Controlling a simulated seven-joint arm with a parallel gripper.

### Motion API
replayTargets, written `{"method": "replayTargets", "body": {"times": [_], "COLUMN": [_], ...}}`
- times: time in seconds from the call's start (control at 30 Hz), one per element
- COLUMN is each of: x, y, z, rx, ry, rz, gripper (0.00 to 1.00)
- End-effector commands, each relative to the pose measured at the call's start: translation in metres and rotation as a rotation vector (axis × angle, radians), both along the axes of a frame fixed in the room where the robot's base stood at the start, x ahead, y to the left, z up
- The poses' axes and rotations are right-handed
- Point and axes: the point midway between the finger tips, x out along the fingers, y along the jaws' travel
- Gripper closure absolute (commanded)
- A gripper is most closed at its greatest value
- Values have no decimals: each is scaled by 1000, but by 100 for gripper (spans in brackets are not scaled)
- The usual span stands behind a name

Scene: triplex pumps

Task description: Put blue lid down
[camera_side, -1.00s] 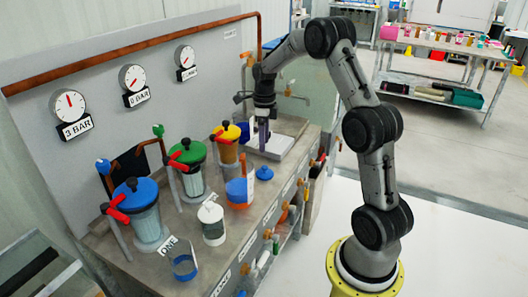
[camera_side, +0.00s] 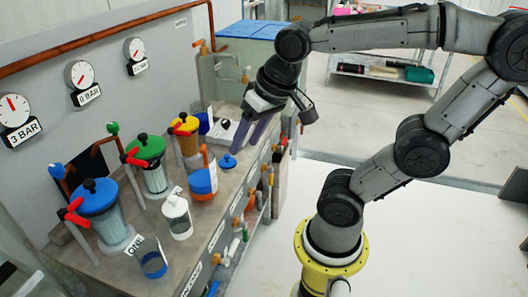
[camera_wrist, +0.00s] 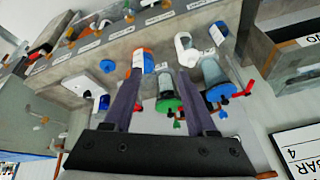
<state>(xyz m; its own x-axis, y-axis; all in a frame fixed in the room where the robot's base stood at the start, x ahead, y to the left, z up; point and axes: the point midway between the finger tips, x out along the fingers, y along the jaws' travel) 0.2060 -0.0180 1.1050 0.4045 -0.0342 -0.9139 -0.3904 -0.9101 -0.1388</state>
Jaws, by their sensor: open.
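The small blue lid (camera_side: 228,161) is a flat disc with a knob. It lies on the bench beside the orange and blue container (camera_side: 204,180). In the wrist view the blue lid (camera_wrist: 107,66) is left of my fingers, apart from them. My gripper (camera_side: 248,146) is open and tilted above the right part of the bench, close to the lid in the side view. In the wrist view nothing is between the fingers of my gripper (camera_wrist: 159,76). Another blue lid (camera_side: 94,196) sits on the leftmost pump.
Pumps with a green lid (camera_side: 146,147) and a yellow lid (camera_side: 184,124) line the back. A white jar (camera_side: 177,217) and a blue-based clear cup (camera_side: 153,263) stand near the front edge. A white tray (camera_side: 222,132) is at the far end.

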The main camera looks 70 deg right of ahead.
Motion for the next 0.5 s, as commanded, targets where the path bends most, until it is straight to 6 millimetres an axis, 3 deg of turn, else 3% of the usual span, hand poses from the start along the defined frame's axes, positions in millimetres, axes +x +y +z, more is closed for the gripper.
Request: {"method": "replayTargets", "body": {"times": [0.1,0.2,0.5], "x": [-26,-37,-42], "y": [12,16,18], "z": [-7,-12,-14], "rx": [-87,-133,-158], "ry": [-43,-60,-67], "rz": [230,345,401], "gripper": [43,43,43]}}
